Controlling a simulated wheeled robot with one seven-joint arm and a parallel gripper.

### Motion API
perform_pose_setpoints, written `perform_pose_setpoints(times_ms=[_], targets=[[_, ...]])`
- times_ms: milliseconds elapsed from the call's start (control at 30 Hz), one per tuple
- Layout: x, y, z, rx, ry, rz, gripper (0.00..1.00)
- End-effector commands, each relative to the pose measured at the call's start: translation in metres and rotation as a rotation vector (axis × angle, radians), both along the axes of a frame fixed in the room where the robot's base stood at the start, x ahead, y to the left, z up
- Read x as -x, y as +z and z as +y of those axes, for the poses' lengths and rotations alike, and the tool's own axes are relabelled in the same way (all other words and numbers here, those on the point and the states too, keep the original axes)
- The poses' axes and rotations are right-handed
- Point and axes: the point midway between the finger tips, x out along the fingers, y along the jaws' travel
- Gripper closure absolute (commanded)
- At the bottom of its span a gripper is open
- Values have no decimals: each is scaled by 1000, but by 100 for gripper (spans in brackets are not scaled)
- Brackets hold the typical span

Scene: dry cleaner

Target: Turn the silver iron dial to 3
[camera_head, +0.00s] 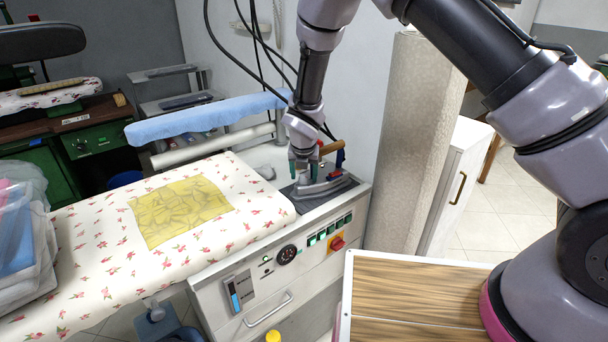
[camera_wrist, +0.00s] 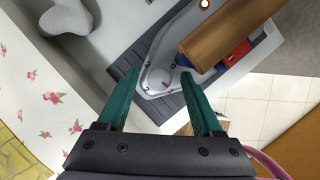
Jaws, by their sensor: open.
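The silver iron (camera_head: 325,185) rests on a dark ribbed pad (camera_head: 348,183) at the right end of the ironing station. It has a brown wooden handle (camera_head: 331,147) and a blue and red part at its back. In the wrist view the iron's body (camera_wrist: 172,50) and wooden handle (camera_wrist: 232,30) show from above.
The flowered ironing board (camera_head: 100,245) with a yellow cloth (camera_head: 180,210) extends left. The station's front panel carries a gauge, green switches and a red knob (camera_head: 337,243). A rolled beige carpet (camera_head: 415,140) stands right of the iron, and black cables hang behind my arm.

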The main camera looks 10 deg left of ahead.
Motion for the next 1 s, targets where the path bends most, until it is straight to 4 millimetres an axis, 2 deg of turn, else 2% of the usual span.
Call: perform_pose_setpoints(times_ms=[67,100,167,200,267,667,1000], targets=[[0,0,0,0,0,0,33],[0,0,0,0,0,0,40],[0,0,0,0,0,0,63],[0,0,0,0,0,0,79],[0,0,0,0,0,0,100],[1,0,1,1,-55,1,100],[0,0,3,-1,-297,-1,100]])
